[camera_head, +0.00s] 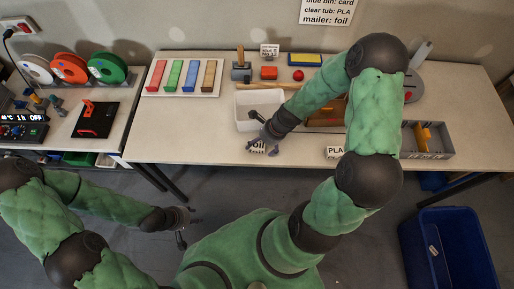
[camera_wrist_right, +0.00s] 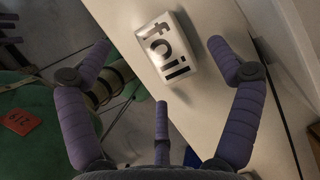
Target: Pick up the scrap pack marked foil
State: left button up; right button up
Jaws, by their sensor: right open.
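The scrap pack marked foil is a small white-silver packet with black letters. It lies near the table's front edge in the head view (camera_head: 257,148), partly hidden by my right gripper. In the right wrist view, the pack (camera_wrist_right: 176,66) lies on the pale table top, its word reading down the picture. My right gripper (camera_head: 262,137) is open and empty above the pack. Its purple fingers show spread in the right wrist view (camera_wrist_right: 160,62), with the pack between and beyond them. My left gripper (camera_head: 183,227) hangs in front of the table, away from the pack, its fingers apart.
A white tub (camera_head: 243,122) stands just behind the pack. A pack marked PLA (camera_head: 335,152) lies to the right, beside my right arm. A grey tray (camera_head: 437,153) holds a yellow thing. A blue bin (camera_head: 449,250) stands on the floor at right. A sign (camera_head: 326,12) hangs above.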

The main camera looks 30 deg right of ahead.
aim_at(258, 147)
jog(key=b+x, duration=0.1)
jog(key=x, duration=0.2)
jog(key=shift+c, duration=0.3)
jog(key=c, duration=1)
